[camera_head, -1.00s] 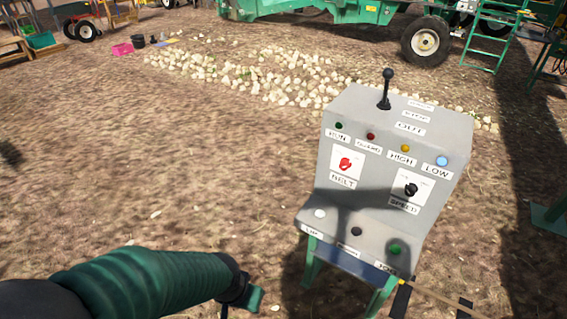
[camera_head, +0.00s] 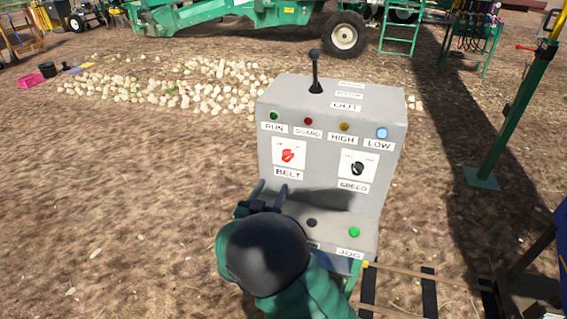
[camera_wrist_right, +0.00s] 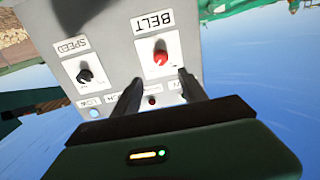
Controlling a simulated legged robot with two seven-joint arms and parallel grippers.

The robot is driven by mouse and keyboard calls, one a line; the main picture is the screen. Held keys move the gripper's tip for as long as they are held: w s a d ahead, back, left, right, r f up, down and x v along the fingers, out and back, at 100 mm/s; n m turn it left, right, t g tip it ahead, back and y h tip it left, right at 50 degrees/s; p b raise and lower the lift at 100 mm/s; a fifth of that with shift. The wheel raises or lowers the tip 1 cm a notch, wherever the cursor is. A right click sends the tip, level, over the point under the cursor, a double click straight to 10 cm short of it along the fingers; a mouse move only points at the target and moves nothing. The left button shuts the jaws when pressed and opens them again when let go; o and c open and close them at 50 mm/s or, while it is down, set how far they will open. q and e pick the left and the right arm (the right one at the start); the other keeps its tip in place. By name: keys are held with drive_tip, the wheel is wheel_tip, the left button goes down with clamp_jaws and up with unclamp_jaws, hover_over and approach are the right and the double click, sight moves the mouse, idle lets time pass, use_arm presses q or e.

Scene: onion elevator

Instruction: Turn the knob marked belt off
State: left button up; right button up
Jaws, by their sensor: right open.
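The red belt knob (camera_head: 288,156) sits on a white plate on the grey control box (camera_head: 385,120), above the label BELT. In the wrist view the red knob (camera_wrist_right: 160,58) appears upside down with its label, just beyond my right fingertips and lined up between them. My right gripper (camera_head: 270,190) is open and empty, below and slightly left of the knob, with its fingers pointing up at it. In the wrist view the right gripper (camera_wrist_right: 160,78) shows both fingers apart, with no visible contact with the knob. My left gripper is not in view.
The black speed knob (camera_head: 357,168) is right of the belt knob. A black joystick (camera_head: 315,75) stands on top of the box. A green button (camera_head: 354,232) is on the lower ledge. A green post (camera_head: 510,110) stands to the right. Pale onions (camera_head: 200,85) lie behind.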

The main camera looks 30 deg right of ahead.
sight(285, 160)
drive_tip(key=x, duration=1.3)
drive_tip(key=shift+w+a, duration=0.2)
drive_tip(key=shift+a, duration=0.05)
drive_tip(key=shift+w+d+f, duration=0.15)
drive_tip(key=shift+d, duration=0.35)
drive_tip(key=shift+a, duration=0.1)
clamp_jaws()
